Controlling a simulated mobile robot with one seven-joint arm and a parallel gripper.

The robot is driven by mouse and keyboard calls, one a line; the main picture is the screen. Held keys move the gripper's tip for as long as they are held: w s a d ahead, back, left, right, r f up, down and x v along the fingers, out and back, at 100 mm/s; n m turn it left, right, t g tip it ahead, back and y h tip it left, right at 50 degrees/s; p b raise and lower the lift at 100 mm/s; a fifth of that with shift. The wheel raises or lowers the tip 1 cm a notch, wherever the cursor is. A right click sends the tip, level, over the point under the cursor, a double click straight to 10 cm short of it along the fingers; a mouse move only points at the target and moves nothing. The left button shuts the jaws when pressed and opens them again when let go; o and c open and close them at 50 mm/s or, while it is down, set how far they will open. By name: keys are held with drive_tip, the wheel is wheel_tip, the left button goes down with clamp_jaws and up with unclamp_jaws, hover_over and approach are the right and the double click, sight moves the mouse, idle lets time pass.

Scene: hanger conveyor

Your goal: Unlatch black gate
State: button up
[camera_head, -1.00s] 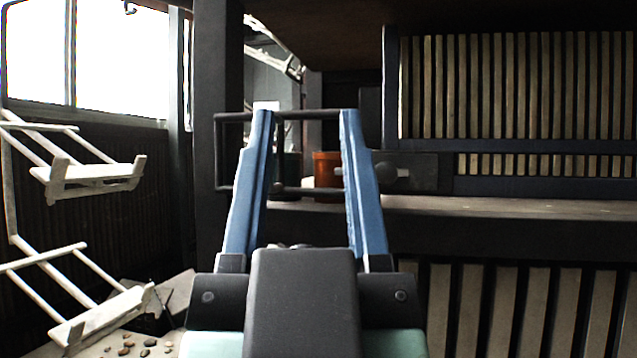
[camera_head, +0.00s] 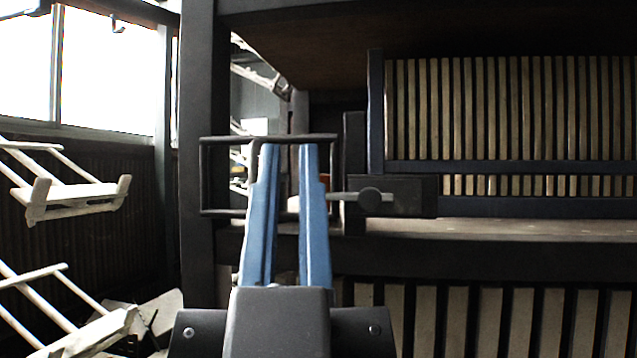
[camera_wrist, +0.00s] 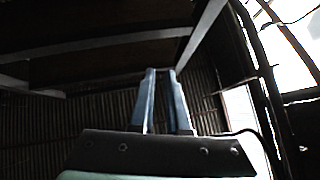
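A black rectangular barred frame, which looks like the gate (camera_head: 270,138), stands upright beside the dark post at centre left in the head view. Just right of it is a latch (camera_head: 410,197), a dark plate with a grey bolt and round knob (camera_head: 369,198). The bolt points left towards the frame's right edge; whether it engages the frame is unclear. My gripper (camera_head: 288,150) has two blue fingers standing in front of the frame, left of the knob and apart from it. They are partly open with a narrow empty gap, also seen in the wrist view (camera_wrist: 161,72).
A dark shelf (camera_head: 520,228) with slatted panels (camera_head: 510,110) fills the right side. A thick dark post (camera_head: 205,110) stands left of the frame. White hanging racks (camera_head: 75,195) are at the far left. An overhead board covers the top.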

drive_tip(key=w+r+g+p, duration=0.1)
drive_tip(key=p, duration=0.3)
drive_tip(key=w+r+g+h+p, duration=0.1)
drive_tip(key=w+p, duration=0.1)
drive_tip(key=p, duration=0.2)
drive_tip(key=w+r+g+p, duration=0.1)
drive_tip(key=w+p, duration=0.1)
drive_tip(key=p, duration=0.1)
drive_tip(key=shift+w+a+n+h+p, duration=0.1)
drive_tip(key=shift+w+n+h+p, duration=0.2)
drive_tip(key=shift+p, duration=0.1)
clamp_jaws()
drive_tip(key=n+g+h+p, duration=0.1)
drive_tip(key=g+p, duration=0.2)
drive_tip(key=p, duration=0.8)
drive_tip(key=r+n+g+h+p, duration=0.1)
drive_tip(key=n+g+p, duration=0.1)
drive_tip(key=p, duration=0.8)
drive_tip(key=n+g+p, duration=0.2)
drive_tip(key=g+p, duration=0.1)
drive_tip(key=p, duration=0.8)
drive_tip(key=shift+s+d+r+g+h+p, duration=0.2)
drive_tip(key=shift+d+g+h+p, duration=0.1)
drive_tip(key=shift+h, duration=0.1)
drive_tip(key=shift+f, duration=0.1)
